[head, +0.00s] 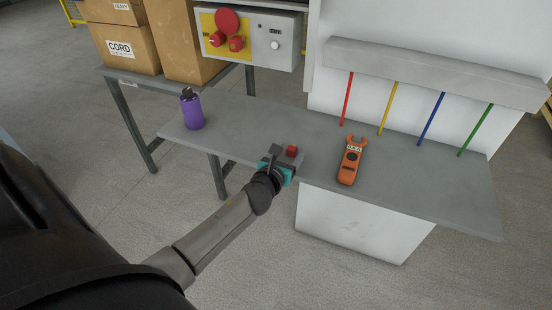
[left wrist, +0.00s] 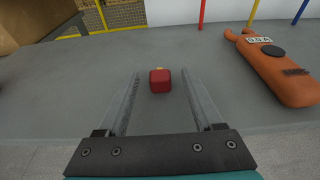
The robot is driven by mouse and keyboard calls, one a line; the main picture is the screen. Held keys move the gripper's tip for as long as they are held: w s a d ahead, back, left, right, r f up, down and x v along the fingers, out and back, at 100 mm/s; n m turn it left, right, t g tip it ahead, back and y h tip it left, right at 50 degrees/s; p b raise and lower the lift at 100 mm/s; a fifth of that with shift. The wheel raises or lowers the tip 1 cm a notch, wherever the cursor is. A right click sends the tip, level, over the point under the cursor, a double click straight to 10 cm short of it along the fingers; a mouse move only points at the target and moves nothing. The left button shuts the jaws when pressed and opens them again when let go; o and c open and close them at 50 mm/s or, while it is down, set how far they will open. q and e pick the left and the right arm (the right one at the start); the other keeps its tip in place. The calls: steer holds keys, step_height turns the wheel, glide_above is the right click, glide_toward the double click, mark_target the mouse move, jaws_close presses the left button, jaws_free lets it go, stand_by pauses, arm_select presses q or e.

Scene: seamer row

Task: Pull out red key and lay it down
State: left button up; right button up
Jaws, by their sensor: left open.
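A small red block-like piece (head: 292,151) with a bit of brass colour on top lies on the grey bench; it also shows in the left wrist view (left wrist: 160,82). It may be the red key, but I cannot tell for sure. My left gripper (head: 275,158) is open at the bench's front edge, its fingers pointing at the red piece. In the left wrist view the piece appears between and just beyond the fingertips, not gripped. Two small red key-like parts (head: 217,39) (head: 236,44) sit on the yellow panel of the control box. My right gripper is not in view.
The grey bench (head: 235,120) carries a purple bottle (head: 191,111) at left and an orange meter (head: 352,160) right of the gripper. The control box (head: 270,40) has a large red button (head: 227,20). Coloured rods hang at the back right. Cardboard boxes (head: 125,45) stand behind.

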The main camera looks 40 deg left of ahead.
arm_select(q)
steer(key=p+v, duration=0.2)
steer(key=v, duration=1.1)
steer(key=shift+s, duration=0.2)
steer(key=shift+r, duration=0.15)
